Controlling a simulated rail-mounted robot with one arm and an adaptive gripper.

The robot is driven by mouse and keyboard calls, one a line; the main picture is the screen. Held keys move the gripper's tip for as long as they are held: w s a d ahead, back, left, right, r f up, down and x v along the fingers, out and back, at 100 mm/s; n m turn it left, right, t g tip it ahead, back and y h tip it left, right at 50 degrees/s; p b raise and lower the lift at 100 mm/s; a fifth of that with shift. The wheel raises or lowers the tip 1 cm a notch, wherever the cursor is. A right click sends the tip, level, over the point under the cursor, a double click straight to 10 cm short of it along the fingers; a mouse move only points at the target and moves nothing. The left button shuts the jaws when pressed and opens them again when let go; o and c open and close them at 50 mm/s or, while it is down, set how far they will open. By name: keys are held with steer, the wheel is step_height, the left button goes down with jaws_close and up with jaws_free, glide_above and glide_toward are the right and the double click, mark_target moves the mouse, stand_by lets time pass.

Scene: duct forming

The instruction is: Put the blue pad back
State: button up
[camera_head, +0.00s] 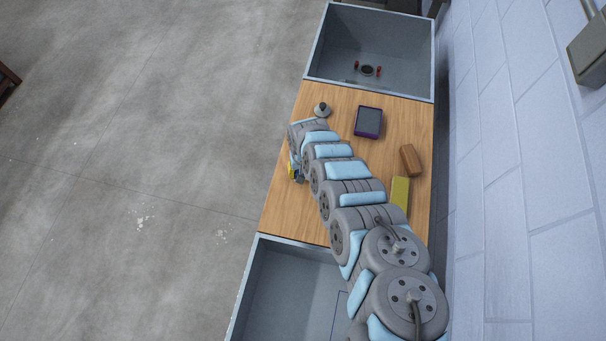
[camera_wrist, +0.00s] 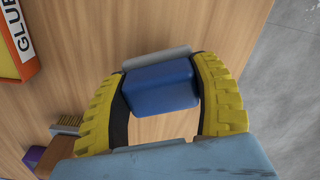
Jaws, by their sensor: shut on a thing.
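The blue pad (camera_wrist: 160,88) is a blue block in the middle of the wrist view. My gripper (camera_wrist: 162,95) is shut on it, with a yellow ribbed finger on either side. Wooden tabletop shows behind the pad; I cannot tell whether the pad touches it.
A yellow box (camera_head: 400,190), a brown block (camera_head: 410,160), a purple-edged dark box (camera_head: 368,122) and a small metal piece (camera_head: 322,109) stand on the table. Grey bins adjoin its far end (camera_head: 345,50) and near end (camera_head: 265,300). A wall runs along the right.

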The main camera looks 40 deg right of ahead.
steer(key=shift+f+b, duration=0.85)
steer(key=shift+f, duration=0.3)
steer(key=shift+f, duration=0.15)
steer(key=o, duration=1.2)
steer(key=shift+s, duration=0.1)
steer(key=shift+r+p, duration=0.35)
steer(key=shift+r, duration=5.85)
